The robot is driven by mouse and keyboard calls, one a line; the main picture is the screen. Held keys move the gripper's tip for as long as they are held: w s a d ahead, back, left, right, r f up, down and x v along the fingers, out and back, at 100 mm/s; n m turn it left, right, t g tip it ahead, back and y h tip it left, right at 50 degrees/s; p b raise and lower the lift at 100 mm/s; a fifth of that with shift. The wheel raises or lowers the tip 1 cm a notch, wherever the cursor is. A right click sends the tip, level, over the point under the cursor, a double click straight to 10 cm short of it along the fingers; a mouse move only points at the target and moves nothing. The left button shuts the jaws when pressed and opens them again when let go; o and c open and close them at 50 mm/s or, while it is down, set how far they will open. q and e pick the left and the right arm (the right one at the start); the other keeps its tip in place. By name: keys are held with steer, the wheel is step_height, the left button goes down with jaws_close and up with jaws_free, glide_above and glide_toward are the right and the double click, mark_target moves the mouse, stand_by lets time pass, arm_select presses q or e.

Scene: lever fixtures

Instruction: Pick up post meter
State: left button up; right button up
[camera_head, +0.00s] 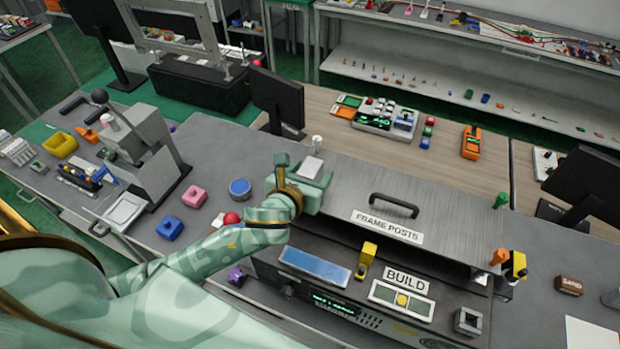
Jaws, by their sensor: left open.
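My left arm comes in from the lower left, and its pale green left gripper (312,176) is open above the left end of the grey case labelled FRAME POSTS (388,227). A small white piece shows at the gripper; I cannot tell whether it is part of it. No object is labelled post meter. Possible meters are the orange handheld device (471,142) lying on the wooden bench at the back and the yellow and black device (513,268) at the case's right end. Both are apart from the gripper. My right gripper is not in view.
The case has a dark handle (394,205). A BUILD panel (402,300), a blue pad (314,267) and a yellow block (366,260) are in front. A lever press (145,150) stands left, monitors (277,101) behind. Blue, pink and red pieces lie left of the gripper.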

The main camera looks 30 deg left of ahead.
mark_target(314, 161)
arm_select(q)
steer(key=shift+x, duration=1.15)
steer(key=shift+s, duration=0.2)
steer(key=shift+c, duration=1.2)
steer(key=c, duration=1)
steer(key=shift+c, duration=0.2)
steer(key=shift+w+r, duration=0.1)
steer(key=shift+r, duration=0.4)
steer(key=shift+o, duration=0.2)
step_height(314, 161, up, 3)
steer(key=shift+f+p, duration=0.2)
steer(key=shift+p, duration=0.15)
steer(key=s+r, duration=0.1)
steer(key=s+d+r, duration=0.1)
steer(key=r, duration=0.1)
steer(key=s+d+r+p, duration=0.1)
steer(key=s+r, duration=0.1)
steer(key=shift+r, duration=0.1)
steer(key=s+d+r, duration=0.4)
steer(key=s, duration=0.4)
steer(key=shift+s+d+p, duration=0.2)
steer(key=shift+s+p, duration=0.05)
steer(key=shift+p, duration=0.05)
